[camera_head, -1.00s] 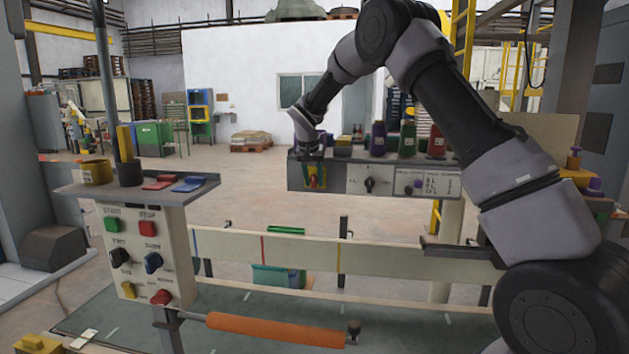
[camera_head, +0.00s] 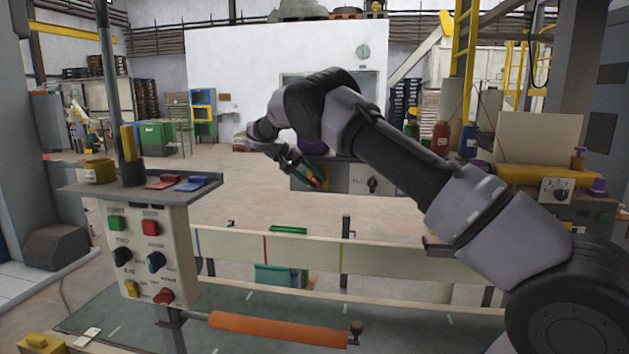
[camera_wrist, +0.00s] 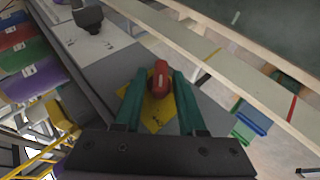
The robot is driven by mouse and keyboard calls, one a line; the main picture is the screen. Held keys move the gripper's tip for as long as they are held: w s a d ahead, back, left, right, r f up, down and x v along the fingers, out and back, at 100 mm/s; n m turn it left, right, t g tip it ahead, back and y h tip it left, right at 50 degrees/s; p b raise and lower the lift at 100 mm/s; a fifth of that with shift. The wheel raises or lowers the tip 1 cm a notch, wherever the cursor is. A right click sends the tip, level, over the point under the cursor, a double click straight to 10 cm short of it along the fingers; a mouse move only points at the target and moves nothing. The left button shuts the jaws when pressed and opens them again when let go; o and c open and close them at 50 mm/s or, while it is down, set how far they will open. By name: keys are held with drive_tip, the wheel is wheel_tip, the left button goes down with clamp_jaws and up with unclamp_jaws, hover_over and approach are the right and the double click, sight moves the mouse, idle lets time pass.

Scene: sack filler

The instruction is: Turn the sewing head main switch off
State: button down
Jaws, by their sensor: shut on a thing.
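The red switch knob (camera_wrist: 159,78) sits on a yellow plate (camera_wrist: 154,116) on a grey panel in the wrist view. My gripper (camera_wrist: 158,82) has its green fingers on either side of the knob and is shut on it. In the head view my gripper (camera_head: 317,177) reaches the left end of the panel box (camera_head: 346,180) from the upper left and is tilted. The knob is mostly hidden there by the fingers, and I cannot read its label or exact setting.
A black rotary knob (camera_head: 372,184) is beside it on the same panel. A green bottle (camera_head: 411,130) and a red bottle (camera_head: 440,139) stand behind my arm. A long pale rail (camera_head: 300,250) runs below. A button pedestal (camera_head: 150,255) stands at left.

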drive_tip(key=shift+f, duration=0.15)
idle(0.4)
drive_tip(key=c, duration=0.8)
unclamp_jaws()
drive_tip(key=v, duration=1)
drive_tip(key=shift+a, duration=0.4)
drive_tip(key=shift+s, duration=0.1)
